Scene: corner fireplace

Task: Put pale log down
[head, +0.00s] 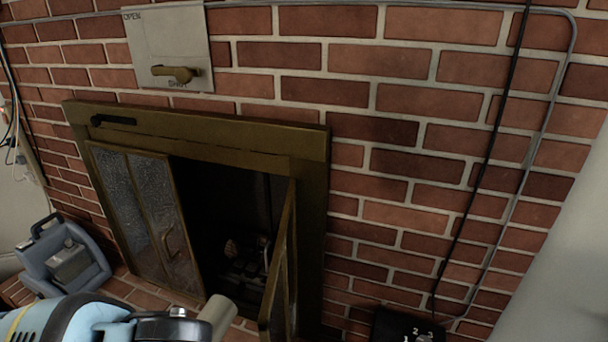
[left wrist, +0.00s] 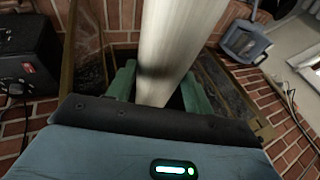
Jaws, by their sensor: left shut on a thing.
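The pale log (left wrist: 180,35) stands out from between the green fingers of my left gripper (left wrist: 160,92) in the left wrist view. The fingers are shut on it, one on each side. In the head view a short pale end of the log (head: 218,312) shows at the bottom, beside my left arm and in front of the fireplace; my left fingers are hidden there. The fireplace (head: 230,140) has a brass frame. Its left glass door (head: 135,205) covers the left side, and its right door (head: 282,262) stands swung outward. My right gripper is not in view.
Inside the dark firebox, a grate with dim lumps (head: 235,250) is partly visible. A blue carrier (head: 62,262) stands on the brick hearth at left. A black box (head: 405,325) is at the lower right. A damper plate (head: 168,45) marked OPEN is on the wall.

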